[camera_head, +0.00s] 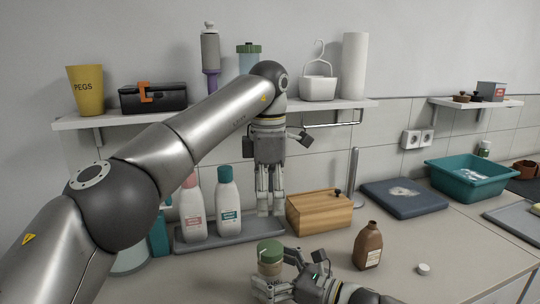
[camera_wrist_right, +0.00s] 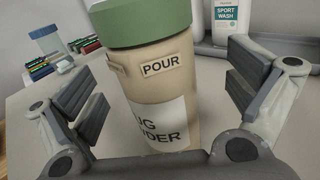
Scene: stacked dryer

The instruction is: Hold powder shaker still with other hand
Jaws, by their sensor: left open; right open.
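The powder shaker (camera_head: 270,262) is a beige cylinder with a green lid, upright on the counter in the head view. In the right wrist view the shaker (camera_wrist_right: 160,85) fills the middle, with "POUR" and a partly visible powder label facing the camera. My right gripper (camera_head: 278,273) is open low around it; in the wrist view its finger pads (camera_wrist_right: 165,95) stand on both sides with gaps. My left gripper (camera_head: 270,207) points down behind and above the shaker, open and empty, between the white bottles and the wooden box. The shaker's base is partly hidden by the right gripper.
White bottles (camera_head: 229,205) stand on a grey tray (camera_head: 225,240) left of my left gripper. A wooden box (camera_head: 318,212) is to its right. A brown bottle (camera_head: 367,247) and a small white cap (camera_head: 424,269) are right of my right gripper. A wall shelf (camera_head: 220,110) is above.

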